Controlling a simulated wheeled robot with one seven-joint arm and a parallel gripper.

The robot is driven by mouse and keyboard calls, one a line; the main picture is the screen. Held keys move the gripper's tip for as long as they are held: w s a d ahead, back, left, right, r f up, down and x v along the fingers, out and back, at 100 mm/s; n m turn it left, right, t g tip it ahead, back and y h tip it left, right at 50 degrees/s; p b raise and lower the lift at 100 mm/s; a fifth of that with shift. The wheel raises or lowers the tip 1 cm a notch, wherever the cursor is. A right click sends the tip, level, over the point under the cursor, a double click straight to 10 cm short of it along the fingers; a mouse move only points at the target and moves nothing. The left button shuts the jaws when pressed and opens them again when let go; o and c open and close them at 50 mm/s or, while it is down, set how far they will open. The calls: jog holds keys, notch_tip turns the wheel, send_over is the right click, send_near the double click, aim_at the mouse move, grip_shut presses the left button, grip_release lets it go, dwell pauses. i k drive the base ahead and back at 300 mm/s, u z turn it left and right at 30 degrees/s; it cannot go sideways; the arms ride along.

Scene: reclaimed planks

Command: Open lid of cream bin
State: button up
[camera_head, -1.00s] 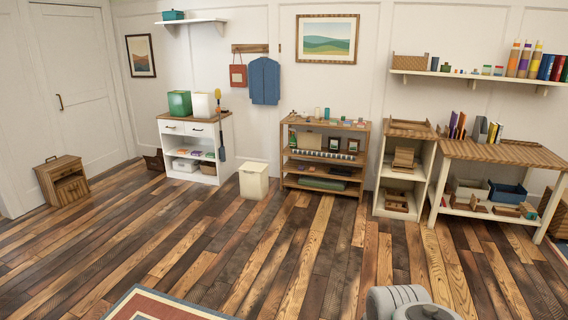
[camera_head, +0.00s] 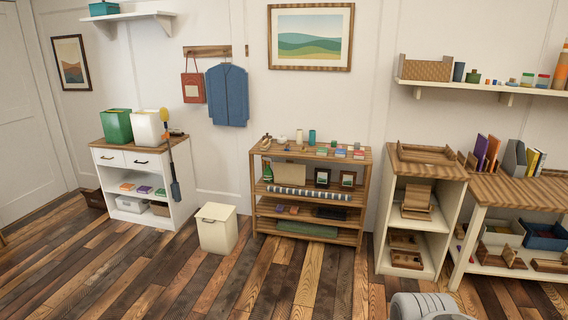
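The cream bin (camera_head: 217,233) stands upright on the plank floor, between the white cabinet and the wooden shelf unit. Its lid (camera_head: 215,211) lies flat on top and looks closed. A small dark mark shows on the front just under the lid. A grey rounded part of my own body (camera_head: 425,306) shows at the bottom right edge, well apart from the bin. My gripper's fingers are not in view.
A white cabinet (camera_head: 165,213) with green and white containers on top is left of the bin. A wooden shelf unit (camera_head: 310,240) is close on its right. White-sided shelving (camera_head: 450,220) stands further right. The floor (camera_head: 200,285) before the bin is clear.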

aim_at(214, 211)
jog(key=u, duration=0.25)
jog(key=i, duration=2.3)
jog(key=u, duration=1.55)
jog(key=i, duration=1.85)
jog(key=u, duration=0.7)
